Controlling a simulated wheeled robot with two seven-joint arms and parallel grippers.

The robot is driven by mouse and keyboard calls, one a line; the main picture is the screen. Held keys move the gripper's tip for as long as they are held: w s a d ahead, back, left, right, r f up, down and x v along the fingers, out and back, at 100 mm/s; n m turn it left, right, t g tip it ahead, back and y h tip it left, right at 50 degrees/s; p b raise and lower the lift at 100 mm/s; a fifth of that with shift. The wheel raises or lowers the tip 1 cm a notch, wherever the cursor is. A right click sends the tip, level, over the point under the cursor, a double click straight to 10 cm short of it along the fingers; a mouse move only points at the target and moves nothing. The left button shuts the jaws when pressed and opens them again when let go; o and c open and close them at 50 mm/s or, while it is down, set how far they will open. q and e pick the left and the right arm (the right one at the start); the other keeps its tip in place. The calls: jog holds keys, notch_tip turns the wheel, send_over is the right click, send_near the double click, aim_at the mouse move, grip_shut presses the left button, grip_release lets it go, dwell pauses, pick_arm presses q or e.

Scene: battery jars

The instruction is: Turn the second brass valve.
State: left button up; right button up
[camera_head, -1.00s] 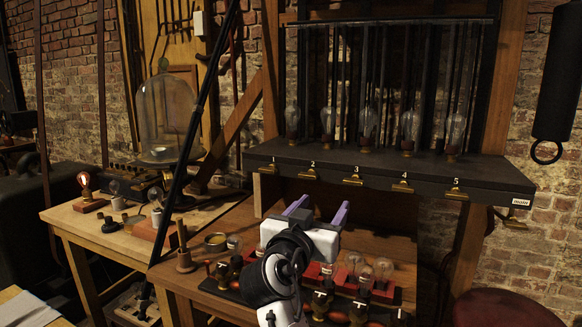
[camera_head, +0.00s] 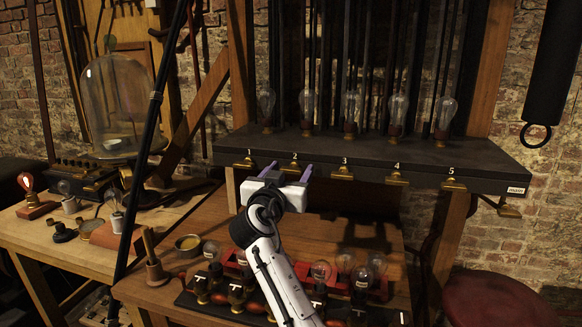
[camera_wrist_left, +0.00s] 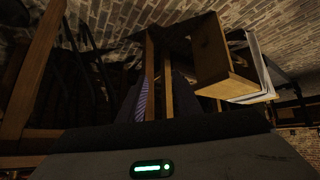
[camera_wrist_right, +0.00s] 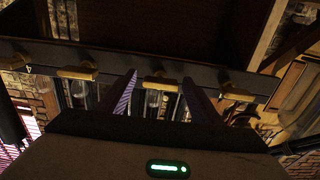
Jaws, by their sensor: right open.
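The second brass valve (camera_head: 291,168) sits under the number 2 on the front edge of the dark shelf (camera_head: 360,162). My right gripper (camera_head: 288,173) is open, with its purple fingertips one on each side of this valve. In the right wrist view a brass valve handle (camera_wrist_right: 160,84) lies between the two spread fingers (camera_wrist_right: 160,92). I cannot tell whether the fingers touch it. My left gripper shows only in its own wrist view (camera_wrist_left: 162,92), with fingers apart and nothing held, low among wooden legs.
Neighbouring brass valves are number 1 (camera_head: 245,164) on the left and number 3 (camera_head: 342,175) on the right. Bulbs and sockets (camera_head: 240,292) stand on the bench below. A glass bell jar (camera_head: 115,105) stands at left, a red stool (camera_head: 492,300) at lower right.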

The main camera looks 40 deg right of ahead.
jog(key=shift+w+d, duration=0.35)
jog(key=c, duration=1.1)
pick_arm(q)
jog(key=shift+w+r, duration=0.25)
jog(key=shift+w, duration=0.15)
pick_arm(e)
jog(key=shift+o, duration=0.2)
